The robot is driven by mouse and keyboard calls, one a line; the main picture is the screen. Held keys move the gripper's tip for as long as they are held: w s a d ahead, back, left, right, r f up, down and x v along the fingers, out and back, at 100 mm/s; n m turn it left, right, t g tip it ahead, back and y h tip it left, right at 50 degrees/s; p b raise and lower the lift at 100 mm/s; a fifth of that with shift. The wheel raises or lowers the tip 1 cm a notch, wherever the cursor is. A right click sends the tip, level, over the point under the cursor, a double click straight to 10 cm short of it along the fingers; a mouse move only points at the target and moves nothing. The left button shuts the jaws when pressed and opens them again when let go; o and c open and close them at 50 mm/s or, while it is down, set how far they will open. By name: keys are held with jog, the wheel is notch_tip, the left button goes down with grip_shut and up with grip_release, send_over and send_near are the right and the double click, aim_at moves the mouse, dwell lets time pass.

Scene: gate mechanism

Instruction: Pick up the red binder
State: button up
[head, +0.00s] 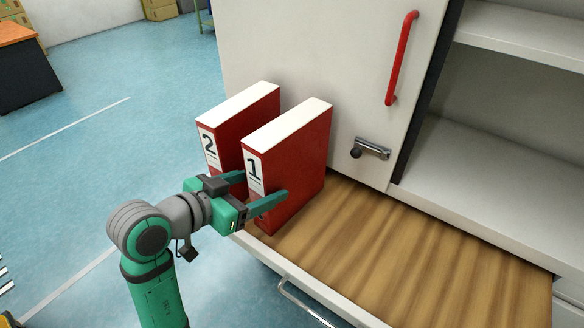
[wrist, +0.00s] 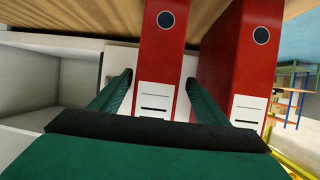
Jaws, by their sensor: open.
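Two red binders with white tops stand upright on the wooden drawer bottom. My gripper (head: 264,184) is open at the front of binder 1. One finger is along its right side and the other reaches into the gap between the binders. In the wrist view, my gripper's fingers (wrist: 160,78) lie either side of binder 1 (wrist: 163,60); binder 2 (wrist: 238,65) is right of them. I cannot tell whether the fingers touch a binder.
A white cabinet door (head: 310,50) with a red handle (head: 402,58) and a metal latch (head: 371,149) stands behind the binders. The wooden drawer (head: 420,250) is bare to the right. Open shelves (head: 490,165) are at the right. Blue floor lies left.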

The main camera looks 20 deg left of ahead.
aim_at(291, 169)
jog(key=shift+d+x, duration=0.25)
jog(key=shift+x, duration=2.35)
jog(key=shift+s+r, duration=0.1)
jog(key=shift+r, duration=0.05)
jog(key=c, duration=1.7)
